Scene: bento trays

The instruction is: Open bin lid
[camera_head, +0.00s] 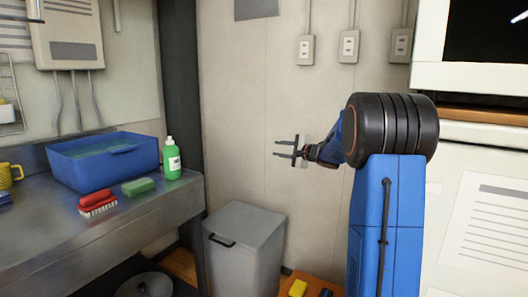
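A grey bin (246,257) stands on the floor at the lower middle, between the metal counter and my arm. Its flat grey lid (248,224) is closed. A dark handle (221,241) sits at the bin's upper front-left edge. My gripper (284,149) is in the air in front of the wall, above and slightly right of the bin. Its two thin fingers point left and are spread apart with nothing between them. The bin's lower part is cut off by the bottom of the picture.
A metal counter (128,226) on the left holds a blue basin (104,160), a green bottle (172,160), a green sponge (138,187) and a red brush (97,203). A yellow object (298,288) lies right of the bin. The air between gripper and bin is clear.

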